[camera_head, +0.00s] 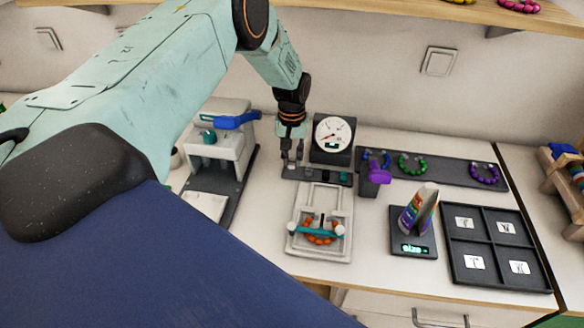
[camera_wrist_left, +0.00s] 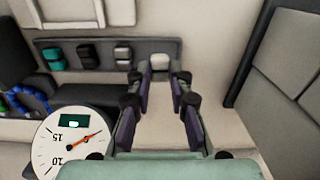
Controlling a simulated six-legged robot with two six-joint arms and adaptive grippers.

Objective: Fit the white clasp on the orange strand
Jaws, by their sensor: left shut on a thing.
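The white clasp (camera_wrist_left: 160,62) sits between my left gripper's fingertips at the end of a dark clasp rack (camera_wrist_left: 62,44). My left gripper (camera_wrist_left: 160,82) is shut on it, and it looks to be still at the rack. In the head view my left gripper (camera_head: 292,158) points down at the rack's left end (camera_head: 318,180); the clasp cannot be made out there. The orange strand (camera_head: 320,239) lies curved on a white fixture (camera_head: 335,196), partly under a teal bar (camera_head: 316,231). My right gripper is not in view.
A round dial gauge (camera_head: 332,134) stands right behind the rack. A white press (camera_head: 222,150) is to the left. A purple-topped post (camera_head: 375,178), a bracelet tray (camera_head: 450,172), a size display (camera_head: 414,247) and a four-part tray (camera_head: 498,284) are to the right.

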